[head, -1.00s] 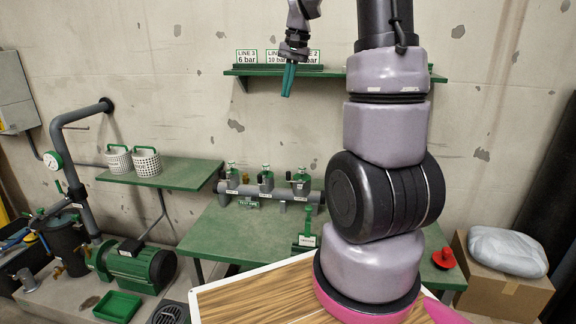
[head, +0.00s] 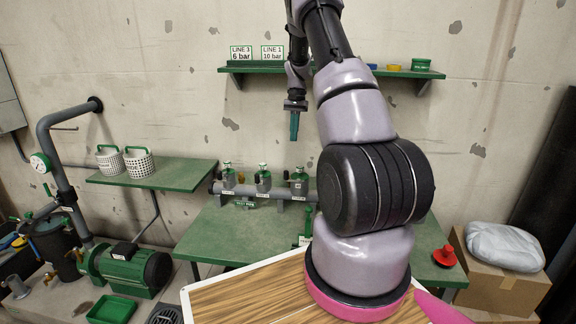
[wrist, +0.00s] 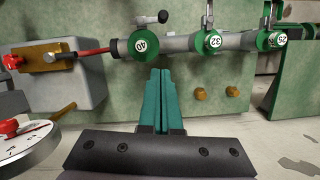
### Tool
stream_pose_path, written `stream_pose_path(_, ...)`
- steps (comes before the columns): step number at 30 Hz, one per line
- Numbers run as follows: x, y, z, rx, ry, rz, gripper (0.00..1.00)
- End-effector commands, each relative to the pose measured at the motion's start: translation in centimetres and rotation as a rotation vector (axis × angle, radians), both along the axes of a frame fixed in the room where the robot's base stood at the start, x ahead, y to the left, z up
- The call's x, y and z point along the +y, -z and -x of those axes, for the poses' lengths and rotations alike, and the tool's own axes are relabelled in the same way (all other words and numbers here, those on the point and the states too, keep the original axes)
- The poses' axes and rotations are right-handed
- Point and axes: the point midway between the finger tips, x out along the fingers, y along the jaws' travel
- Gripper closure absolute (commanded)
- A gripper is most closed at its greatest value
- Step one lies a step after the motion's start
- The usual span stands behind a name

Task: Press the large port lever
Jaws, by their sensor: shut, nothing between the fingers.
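In the wrist view, a row of green caps sits along a grey pipe (wrist: 183,42). The largest cap, marked 40 (wrist: 140,44), is at left, with a short lever (wrist: 150,19) ending in a dark ball above it. Caps marked 32 (wrist: 213,42) and 25 (wrist: 279,40) are to its right. My gripper (wrist: 159,75) is shut and empty, its green fingertips just below and right of the 40 cap in the picture; I see no contact. In the head view, my gripper (head: 294,138) hangs pointing down above the pipe manifold (head: 245,190) on the green table (head: 215,235).
In the wrist view, a red rod (wrist: 92,51) and a grey block (wrist: 60,85) stand left of the 40 cap, with a gauge (wrist: 25,145) at lower left. A shelf (head: 260,69) with signs is on the wall. A red mushroom-shaped piece (head: 445,256) stands at right.

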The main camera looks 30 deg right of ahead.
Motion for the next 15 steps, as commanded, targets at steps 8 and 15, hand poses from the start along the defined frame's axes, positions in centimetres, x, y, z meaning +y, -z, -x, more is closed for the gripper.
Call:
stream_pose_path(8, 0.1, 0.3, 0.1, 0.000, 0.000, 0.000, 1.00)
stream_pose_path(15, 0.7, 3.9, 0.8, 0.003, -0.001, -0.002, 1.00)
